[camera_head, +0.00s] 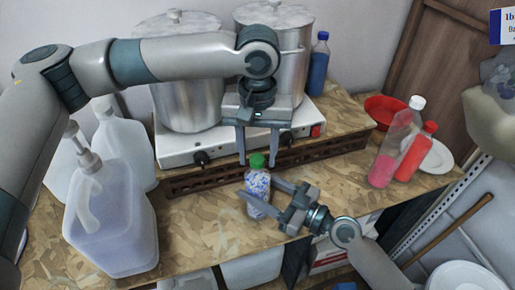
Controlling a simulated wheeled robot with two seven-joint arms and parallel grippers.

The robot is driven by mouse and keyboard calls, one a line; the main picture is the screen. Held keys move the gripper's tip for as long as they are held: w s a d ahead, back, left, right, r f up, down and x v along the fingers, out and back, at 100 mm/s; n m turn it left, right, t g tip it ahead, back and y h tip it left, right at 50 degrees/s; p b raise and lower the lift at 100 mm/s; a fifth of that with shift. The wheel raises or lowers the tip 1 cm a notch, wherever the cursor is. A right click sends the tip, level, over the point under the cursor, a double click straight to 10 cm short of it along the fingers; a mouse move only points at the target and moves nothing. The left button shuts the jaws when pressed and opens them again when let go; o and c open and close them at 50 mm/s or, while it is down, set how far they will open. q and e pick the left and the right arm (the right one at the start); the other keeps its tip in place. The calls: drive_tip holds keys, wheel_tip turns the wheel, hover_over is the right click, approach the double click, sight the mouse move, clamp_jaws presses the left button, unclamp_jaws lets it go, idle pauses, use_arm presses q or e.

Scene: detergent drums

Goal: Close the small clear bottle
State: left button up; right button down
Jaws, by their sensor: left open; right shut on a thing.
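The small clear bottle (258,186) stands upright on the wooden board, with blue and white speckled contents. A green cap (257,160) sits at its top; I cannot tell whether it is tight. My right gripper (259,192) comes in from the lower right and is shut on the bottle's body, one finger on each side. My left gripper (258,163) points down from above and is open. Its two fingertips hang left and right of the green cap in the picture, with gaps showing; I cannot tell their exact depth.
A white stove (180,150) with two large metal pots (188,100) stands behind, a brown slotted rail (205,182) in front. A pump jug (110,220) stands left. A pink-and-clear bottle (398,145) and a red bottle (415,152) are right. The board left of the bottle is clear.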

use_arm(q)
clamp_jaws()
drive_tip(key=m, duration=0.6)
idle(0.3)
drive_tip(key=shift+o, duration=0.2)
unclamp_jaws()
drive_tip(key=shift+r, duration=0.15)
